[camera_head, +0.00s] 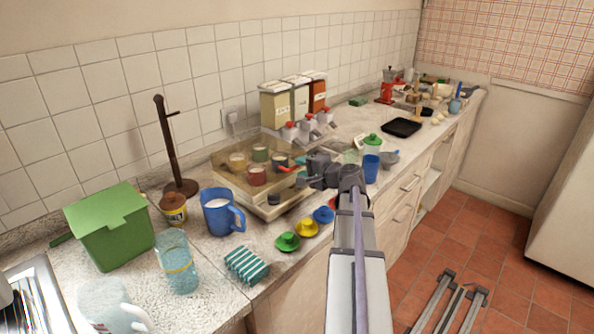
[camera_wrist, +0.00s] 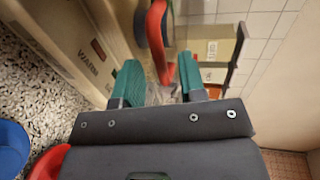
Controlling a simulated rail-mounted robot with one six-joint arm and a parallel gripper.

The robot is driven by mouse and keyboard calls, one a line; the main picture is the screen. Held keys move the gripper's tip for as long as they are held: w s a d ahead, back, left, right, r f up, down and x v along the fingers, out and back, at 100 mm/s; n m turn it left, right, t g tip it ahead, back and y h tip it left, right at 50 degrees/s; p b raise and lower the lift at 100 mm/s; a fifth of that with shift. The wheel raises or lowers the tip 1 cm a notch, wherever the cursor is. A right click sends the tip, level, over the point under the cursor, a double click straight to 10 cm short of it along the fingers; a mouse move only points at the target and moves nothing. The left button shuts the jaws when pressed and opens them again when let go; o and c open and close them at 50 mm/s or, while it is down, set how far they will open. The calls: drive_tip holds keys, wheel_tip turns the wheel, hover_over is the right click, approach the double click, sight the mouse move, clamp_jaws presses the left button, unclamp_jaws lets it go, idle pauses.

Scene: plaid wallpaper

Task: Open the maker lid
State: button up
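The maker (camera_head: 225,192) is a low, wide beige appliance on the counter with a see-through amber lid lying closed over several cups. Its beige front, with printed lettering, fills the upper left of the wrist view (camera_wrist: 60,35). A curved red handle (camera_wrist: 155,32) shows there, beyond and partly between my fingertips. My gripper (camera_head: 293,172) is at the right side of the maker in the head view. In the wrist view my gripper (camera_wrist: 160,82) has its two green fingers apart with a gap between them. I cannot tell whether a finger touches the handle.
A blue mug (camera_head: 217,215), green, yellow and blue lids (camera_head: 307,228) and a striped sponge (camera_head: 246,265) lie in front of the maker. Canisters (camera_head: 277,105) stand behind it. A blue cup (camera_head: 371,168) stands to the right of my arm.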

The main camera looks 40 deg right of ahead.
drive_tip(key=x, duration=0.2)
drive_tip(key=shift+w+f, duration=0.1)
drive_tip(key=shift+w, duration=0.3)
clamp_jaws()
